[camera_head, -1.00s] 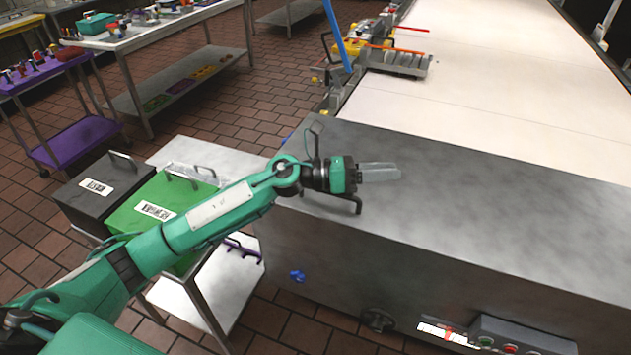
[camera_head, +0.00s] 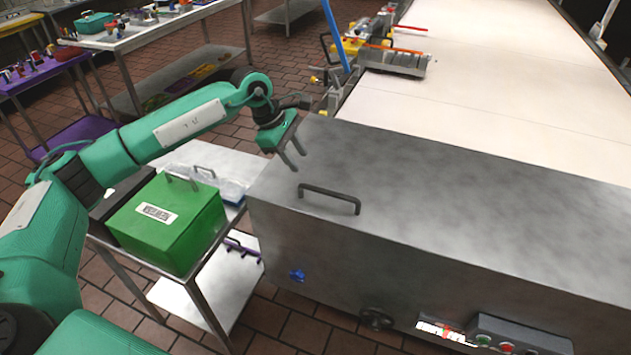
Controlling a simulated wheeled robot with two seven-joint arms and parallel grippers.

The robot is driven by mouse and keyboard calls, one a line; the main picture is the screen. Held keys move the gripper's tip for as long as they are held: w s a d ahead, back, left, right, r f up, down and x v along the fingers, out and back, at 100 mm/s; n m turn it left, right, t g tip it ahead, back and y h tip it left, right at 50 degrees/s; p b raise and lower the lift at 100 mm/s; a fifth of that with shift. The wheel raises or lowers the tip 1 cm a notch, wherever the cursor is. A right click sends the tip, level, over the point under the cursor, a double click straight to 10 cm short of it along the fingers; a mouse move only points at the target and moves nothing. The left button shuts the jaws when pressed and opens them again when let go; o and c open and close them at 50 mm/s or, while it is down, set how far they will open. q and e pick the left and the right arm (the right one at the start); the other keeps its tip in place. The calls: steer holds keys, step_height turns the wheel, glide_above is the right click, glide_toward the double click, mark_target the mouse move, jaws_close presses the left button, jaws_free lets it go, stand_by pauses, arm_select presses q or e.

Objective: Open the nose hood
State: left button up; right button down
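The nose hood (camera_head: 430,190) is the long grey metal cover at the near end of the conveyor. It lies shut, with its top roughly flat. Its dark bar handle (camera_head: 330,192) stands on the top near the left front edge and is fully visible. My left gripper (camera_head: 297,160) hangs near the hood's left end, above and behind the handle in the picture. Its two fingers are spread, point downward and hold nothing. They are apart from the handle; whether they touch the hood I cannot tell. My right gripper is not in view.
A green box (camera_head: 168,225) and a dark box sit on a metal cart (camera_head: 200,300) left of the hood. The white conveyor belt (camera_head: 500,90) runs away behind it, with a guide assembly (camera_head: 395,60) at its left. A button box (camera_head: 515,335) is at the front.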

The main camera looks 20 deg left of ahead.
mark_target(318, 188)
arm_select(q)
steer(key=p+x, duration=0.3)
steer(key=x, duration=0.6)
steer(key=shift+d+f, duration=0.2)
steer(key=shift+d, duration=0.05)
steer(key=shift+w+d+f, duration=0.15)
steer(key=shift+d+f, duration=0.05)
steer(key=shift+f, duration=0.4)
jaws_close()
